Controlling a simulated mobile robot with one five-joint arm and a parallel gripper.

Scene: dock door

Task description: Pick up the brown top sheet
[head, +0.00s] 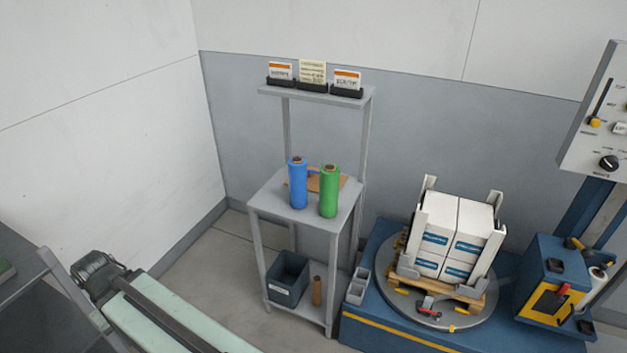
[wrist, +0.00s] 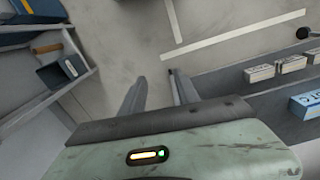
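The brown top sheet (head: 313,184) lies flat on the middle shelf of a grey stand (head: 264,199) in the head view. A blue roll (head: 298,186) and a green roll (head: 329,192) stand upright in front of it and hide much of it. A small blue thing shows on or over the sheet, partly hidden. My gripper (wrist: 156,80) shows in the wrist view with its two grey fingers apart and nothing between them. It is over bare floor, and the sheet is not seen in that view.
The stand's top shelf holds card holders (head: 313,83); below are a dark bin (head: 287,280) and a brown tube (head: 317,291). Right of the stand, white boxes (head: 455,232) sit on a pallet on a turntable (head: 398,305). In the wrist view a grey rack (wrist: 75,85) stands left.

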